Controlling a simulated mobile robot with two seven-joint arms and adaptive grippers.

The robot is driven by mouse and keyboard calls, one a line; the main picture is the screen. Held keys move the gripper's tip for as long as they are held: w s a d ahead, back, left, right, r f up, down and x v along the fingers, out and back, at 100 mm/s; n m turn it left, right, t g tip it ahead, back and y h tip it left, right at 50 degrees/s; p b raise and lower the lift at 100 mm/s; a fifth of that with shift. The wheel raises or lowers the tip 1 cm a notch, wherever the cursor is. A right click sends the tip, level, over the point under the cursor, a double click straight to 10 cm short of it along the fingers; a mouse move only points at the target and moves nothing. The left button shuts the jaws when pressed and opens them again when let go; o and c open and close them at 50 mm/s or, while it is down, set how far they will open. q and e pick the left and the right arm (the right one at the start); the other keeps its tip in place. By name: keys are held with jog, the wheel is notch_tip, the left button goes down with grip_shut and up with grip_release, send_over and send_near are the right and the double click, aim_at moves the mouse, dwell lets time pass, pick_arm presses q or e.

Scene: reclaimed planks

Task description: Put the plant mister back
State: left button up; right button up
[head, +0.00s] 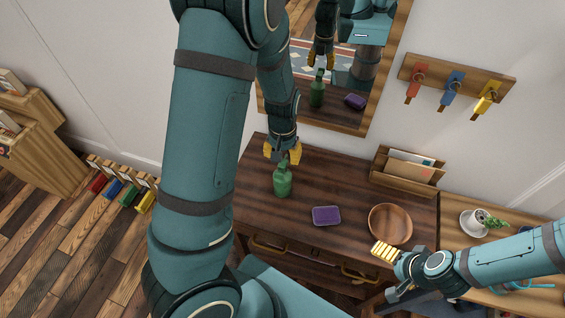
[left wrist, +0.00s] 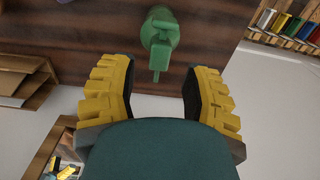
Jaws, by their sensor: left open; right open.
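The green plant mister (head: 283,181) stands upright on the dark wooden console table (head: 340,185), near its left end. It also shows in the left wrist view (left wrist: 160,38), just beyond my open fingers. My left gripper (head: 282,155) is open, right behind and above the mister's top in the head view. In the left wrist view the left gripper's yellow fingers (left wrist: 155,95) are spread apart, with the mister's nozzle pointing between them. My right gripper (head: 388,270) is open and empty near the table's front right, by the wooden bowl (head: 391,224).
A purple case (head: 326,215) lies mid-table. A letter holder (head: 408,170) stands at the back right. A mirror (head: 385,60) and a rack with colored tags (head: 455,85) hang on the wall. A lower wooden surface at right holds a potted plant (head: 482,222).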

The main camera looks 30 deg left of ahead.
pick_arm(q)
jog(key=shift+r+p, duration=0.3)
jog(key=shift+r, duration=1.9)
pick_arm(e)
jog(key=shift+r, duration=0.4)
